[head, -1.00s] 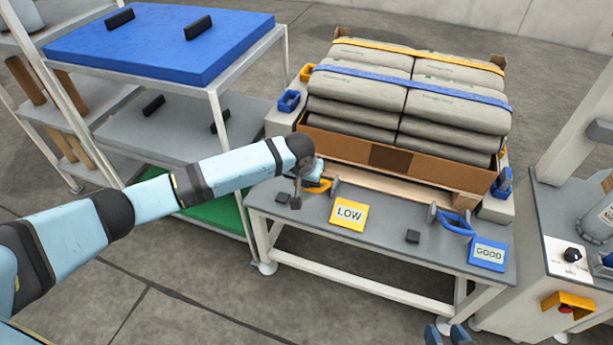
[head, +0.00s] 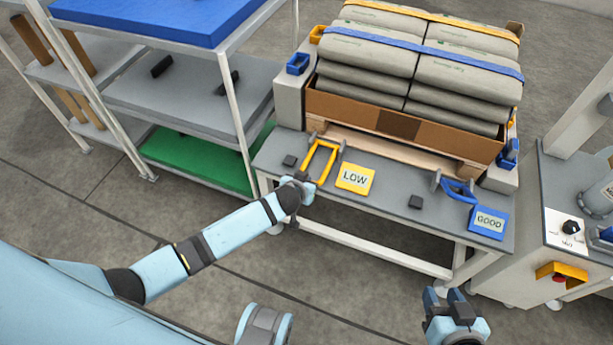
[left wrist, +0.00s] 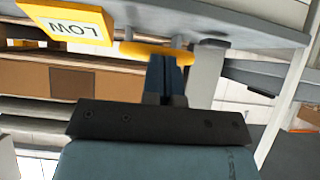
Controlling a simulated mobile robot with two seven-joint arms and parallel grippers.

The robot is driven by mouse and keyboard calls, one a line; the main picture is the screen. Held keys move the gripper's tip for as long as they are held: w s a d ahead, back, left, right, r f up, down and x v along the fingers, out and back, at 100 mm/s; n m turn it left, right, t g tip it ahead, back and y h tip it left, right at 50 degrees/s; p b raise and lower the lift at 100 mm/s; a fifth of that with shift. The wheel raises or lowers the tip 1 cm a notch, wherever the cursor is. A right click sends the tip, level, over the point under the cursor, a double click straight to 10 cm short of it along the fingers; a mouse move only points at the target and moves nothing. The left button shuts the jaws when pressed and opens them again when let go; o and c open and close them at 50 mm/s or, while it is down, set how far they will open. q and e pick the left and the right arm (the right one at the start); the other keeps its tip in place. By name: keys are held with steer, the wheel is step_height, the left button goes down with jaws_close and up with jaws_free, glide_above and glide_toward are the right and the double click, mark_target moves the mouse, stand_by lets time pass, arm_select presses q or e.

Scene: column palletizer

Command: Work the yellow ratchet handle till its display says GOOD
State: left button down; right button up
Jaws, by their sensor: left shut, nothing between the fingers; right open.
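The yellow ratchet handle (head: 320,161) stands on the front table, left of its yellow display (head: 355,178), which reads LOW. My left gripper (head: 303,181) is shut with nothing in it, at the near end of the handle. In the left wrist view the shut fingers (left wrist: 168,75) overlap the yellow handle bar (left wrist: 150,49), and the LOW display (left wrist: 72,22) shows upside down; whether they touch the bar I cannot tell. My right gripper (head: 446,298) is open and empty, low in front of the table.
A blue handle (head: 459,191) with a blue display (head: 489,222) reading GOOD is at the table's right. Strapped grey sacks (head: 460,80) sit in a cardboard tray behind. A shelf rack (head: 240,110) stands left; a machine with a red button (head: 560,277) stands right.

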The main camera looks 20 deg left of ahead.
arm_select(q)
steer(key=shift+f, duration=0.6)
arm_select(e)
steer(key=shift+a+r, duration=0.1)
steer(key=shift+a, duration=0.05)
